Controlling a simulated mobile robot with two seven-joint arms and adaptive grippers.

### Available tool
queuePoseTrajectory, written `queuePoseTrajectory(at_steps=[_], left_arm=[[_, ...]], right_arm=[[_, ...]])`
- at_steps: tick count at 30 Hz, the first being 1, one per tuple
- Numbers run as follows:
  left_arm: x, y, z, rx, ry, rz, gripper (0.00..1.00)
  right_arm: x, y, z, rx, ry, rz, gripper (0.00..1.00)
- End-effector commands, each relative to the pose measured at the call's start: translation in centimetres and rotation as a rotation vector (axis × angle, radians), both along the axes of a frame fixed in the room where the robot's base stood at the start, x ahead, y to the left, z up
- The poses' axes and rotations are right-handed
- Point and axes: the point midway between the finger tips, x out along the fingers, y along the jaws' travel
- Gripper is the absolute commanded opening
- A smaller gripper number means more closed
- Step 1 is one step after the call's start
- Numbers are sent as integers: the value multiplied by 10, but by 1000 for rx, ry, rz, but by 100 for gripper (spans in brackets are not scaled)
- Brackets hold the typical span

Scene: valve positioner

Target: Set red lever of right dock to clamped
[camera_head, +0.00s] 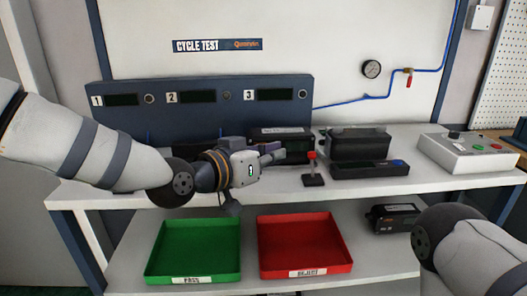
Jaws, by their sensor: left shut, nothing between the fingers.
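A small lever with a red knob (311,155) stands on a black base (313,180) on the upper shelf, near the middle. The knob is at the top and the lever looks about upright. My left gripper (274,152) is shut and empty, pointing right, just left of the red knob in the picture. A gap shows between them; the difference in depth is hard to judge. To the right of the lever is a low black unit (370,170) with a blue end. My right gripper is out of view; only part of my right arm shows at lower right.
Behind the lever are a black device (292,143), partly covered by my left gripper, and a black box (358,145). A control box (468,152) stands at right. Below are a green tray (196,278), a red tray (305,272) and another black device (392,218).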

Motion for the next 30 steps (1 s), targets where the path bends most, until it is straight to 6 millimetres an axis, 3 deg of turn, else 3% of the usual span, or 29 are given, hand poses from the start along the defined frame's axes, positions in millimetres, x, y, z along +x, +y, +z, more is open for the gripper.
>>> queuePoseTrajectory(at_steps=[6, 16, 18, 20, 23, 24, 27, 30], left_arm=[[-15, 18, 11, 0, -1, 1, 0], [-16, 19, 10, 1, 1, 1, 0], [-19, 20, 1, 5, 19, 2, 0], [-26, 23, -24, 19, 74, 8, 0], [-56, 35, -99, 62, 248, 31, 0], [-74, 42, -135, 86, 334, 45, 0], [-130, 67, -215, 152, 548, 93, 0], [-198, 100, -282, 231, 759, 150, 0]], right_arm=[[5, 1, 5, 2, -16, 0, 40], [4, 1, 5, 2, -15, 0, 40], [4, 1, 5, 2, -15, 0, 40], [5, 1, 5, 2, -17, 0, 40], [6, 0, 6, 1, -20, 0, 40], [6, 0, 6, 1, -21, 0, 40], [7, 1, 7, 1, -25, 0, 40], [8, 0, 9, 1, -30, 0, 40]])
